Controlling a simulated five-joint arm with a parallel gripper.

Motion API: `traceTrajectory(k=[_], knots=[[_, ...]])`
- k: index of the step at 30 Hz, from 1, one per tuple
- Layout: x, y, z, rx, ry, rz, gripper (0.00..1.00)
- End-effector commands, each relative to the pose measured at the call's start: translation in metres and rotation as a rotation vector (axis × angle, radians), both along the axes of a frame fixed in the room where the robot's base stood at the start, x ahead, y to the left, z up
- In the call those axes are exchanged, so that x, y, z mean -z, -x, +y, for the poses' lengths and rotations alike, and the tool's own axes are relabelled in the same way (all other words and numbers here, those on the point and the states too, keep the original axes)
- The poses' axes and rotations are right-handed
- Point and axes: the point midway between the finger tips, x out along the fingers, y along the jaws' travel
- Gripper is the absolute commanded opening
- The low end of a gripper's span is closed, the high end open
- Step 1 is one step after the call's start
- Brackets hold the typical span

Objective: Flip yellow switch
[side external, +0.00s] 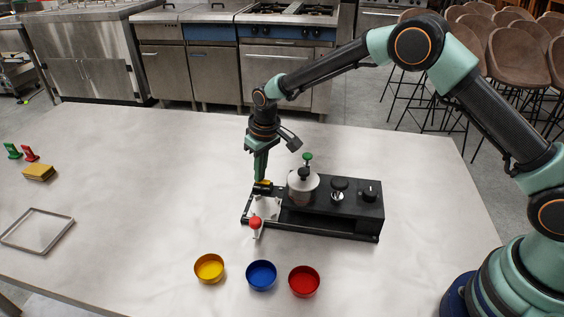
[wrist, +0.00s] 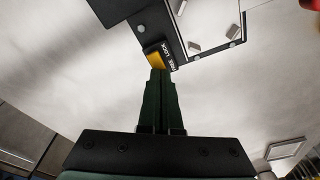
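The yellow switch (side external: 264,183) sits at the back left end of the black device (side external: 337,212). In the wrist view the yellow switch (wrist: 155,57) is on the device's black edge, beside white lettering that reads "FREE LOCK". My gripper (side external: 259,180) points down at the switch. In the wrist view the green fingers of my gripper (wrist: 160,72) are together with nothing between them. Their tips are right at the switch and cover part of it. I cannot tell whether they touch it.
Yellow (side external: 209,268), blue (side external: 261,275) and red (side external: 304,281) bowls stand in front. A metal frame (side external: 37,229) lies far left. The table between is clear.

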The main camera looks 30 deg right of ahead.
Motion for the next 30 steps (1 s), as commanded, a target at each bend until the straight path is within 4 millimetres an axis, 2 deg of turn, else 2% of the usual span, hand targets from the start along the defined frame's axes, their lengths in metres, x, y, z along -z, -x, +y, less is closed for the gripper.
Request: traceTrajectory(k=[8, 30], knots=[[0.001, 0.001, 0.0, 0.0, 0.001, 0.004, 0.0], [-0.053, 0.0, 0.0, 0.0, 0.0, 0.001, 0.0]])
